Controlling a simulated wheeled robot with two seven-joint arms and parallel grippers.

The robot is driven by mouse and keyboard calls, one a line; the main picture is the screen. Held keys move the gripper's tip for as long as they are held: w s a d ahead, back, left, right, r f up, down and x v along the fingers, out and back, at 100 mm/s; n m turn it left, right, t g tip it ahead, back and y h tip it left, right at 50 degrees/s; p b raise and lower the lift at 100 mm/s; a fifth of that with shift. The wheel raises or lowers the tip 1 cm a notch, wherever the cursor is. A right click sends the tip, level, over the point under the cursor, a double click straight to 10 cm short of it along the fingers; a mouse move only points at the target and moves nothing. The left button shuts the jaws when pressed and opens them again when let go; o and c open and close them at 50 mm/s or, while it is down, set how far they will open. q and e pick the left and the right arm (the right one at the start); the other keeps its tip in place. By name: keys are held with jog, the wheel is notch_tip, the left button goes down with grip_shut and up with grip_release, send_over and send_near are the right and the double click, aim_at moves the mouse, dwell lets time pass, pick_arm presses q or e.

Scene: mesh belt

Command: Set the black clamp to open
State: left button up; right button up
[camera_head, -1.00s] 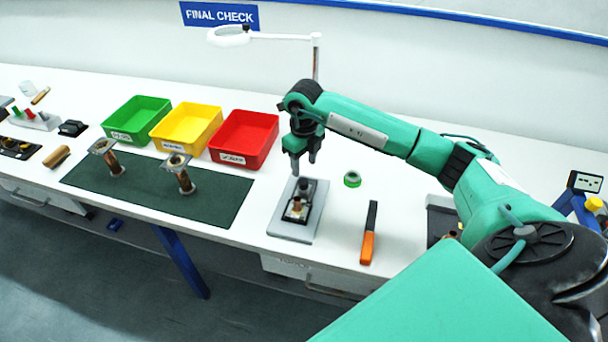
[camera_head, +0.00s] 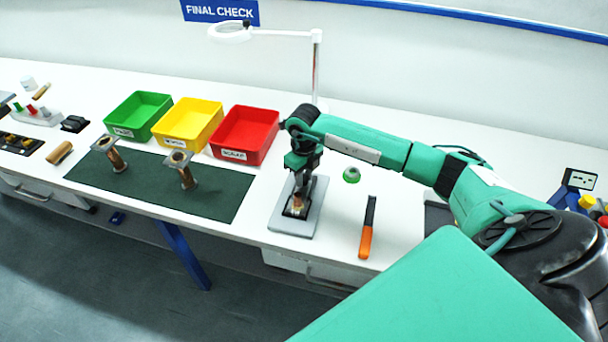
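The black clamp (camera_head: 289,212) sits on a grey plate (camera_head: 316,200) near the front edge of the white table, with a small copper-coloured part at its front. My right gripper (camera_head: 300,188) points down at the back part of the clamp and hides most of it. Its fingers reach to about the clamp's height. I cannot tell whether they touch it or how far apart they are. My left gripper is not in view.
An orange-handled tool (camera_head: 367,230) and a green ring (camera_head: 351,175) lie to the right of the plate. A red bin (camera_head: 243,143) and a dark green mat (camera_head: 150,190) with two flanged metal parts are to the left. A white lamp (camera_head: 316,70) stands behind.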

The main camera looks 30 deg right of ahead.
jog(key=shift+w+d+f+b, duration=0.15)
jog(key=shift+w+d+b, duration=0.45)
jog(key=shift+b, duration=0.35)
grip_shut()
jog(key=shift+w+d+b, duration=0.2)
jog(key=shift+d+b, duration=0.1)
jog(key=shift+d, duration=0.1)
jog(key=shift+r, duration=0.3)
jog(key=o, duration=0.9)
grip_release()
jog(key=shift+o, duration=0.7)
jog(key=shift+w+d+f, duration=0.1)
